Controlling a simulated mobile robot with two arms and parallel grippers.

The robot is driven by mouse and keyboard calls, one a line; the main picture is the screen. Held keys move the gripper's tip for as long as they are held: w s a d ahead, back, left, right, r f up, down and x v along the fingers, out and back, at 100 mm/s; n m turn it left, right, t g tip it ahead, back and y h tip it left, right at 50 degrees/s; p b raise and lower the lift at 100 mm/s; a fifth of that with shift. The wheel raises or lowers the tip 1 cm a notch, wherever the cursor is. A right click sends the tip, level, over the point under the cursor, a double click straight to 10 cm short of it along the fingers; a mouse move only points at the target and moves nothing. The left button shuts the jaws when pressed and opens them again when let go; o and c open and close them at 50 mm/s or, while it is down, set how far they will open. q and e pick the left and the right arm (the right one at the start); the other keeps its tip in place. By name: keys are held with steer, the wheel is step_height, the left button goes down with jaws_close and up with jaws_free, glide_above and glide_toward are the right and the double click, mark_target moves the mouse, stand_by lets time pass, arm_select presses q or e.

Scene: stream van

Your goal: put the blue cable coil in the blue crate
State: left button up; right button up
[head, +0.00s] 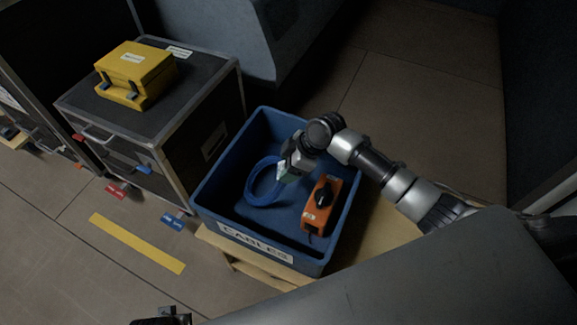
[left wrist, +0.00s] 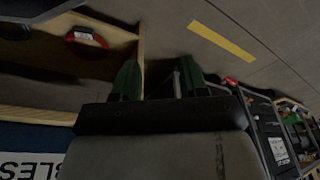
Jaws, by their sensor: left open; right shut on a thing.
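The blue cable coil (head: 263,184) is inside the blue crate (head: 214,177), at its left side in the head view. My right gripper (head: 286,172) reaches down into the crate and is shut on the coil's right edge. I cannot tell whether the coil touches the crate floor. The crate has a white CABLES label and also shows at the lower left of the left wrist view (left wrist: 60,139). My left gripper (left wrist: 160,80) is open and empty, away from the crate; only a bit of it shows at the bottom of the head view.
An orange box with a black knob (head: 322,204) lies in the crate's right part. The crate stands on a wooden surface (head: 385,232). A black case (head: 200,100) with a yellow case (head: 137,72) on top is at left. A red coil (left wrist: 86,38) lies on a wooden shelf.

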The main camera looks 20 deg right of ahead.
steer(key=o, duration=1.2)
arm_select(q)
steer(key=shift+r, duration=0.1)
arm_select(e)
steer(key=shift+d+r, duration=0.15)
steer(key=shift+r, duration=0.1)
arm_select(q)
steer(key=s+f+p, duration=0.2)
steer(key=s+f, duration=0.1)
steer(key=f, duration=0.4)
steer(key=shift+a+f+g, duration=0.25)
steer(key=shift+f+g, duration=0.05)
steer(key=shift+f, duration=0.05)
arm_select(e)
steer(key=v, duration=1.1)
steer(key=shift+r, duration=0.2)
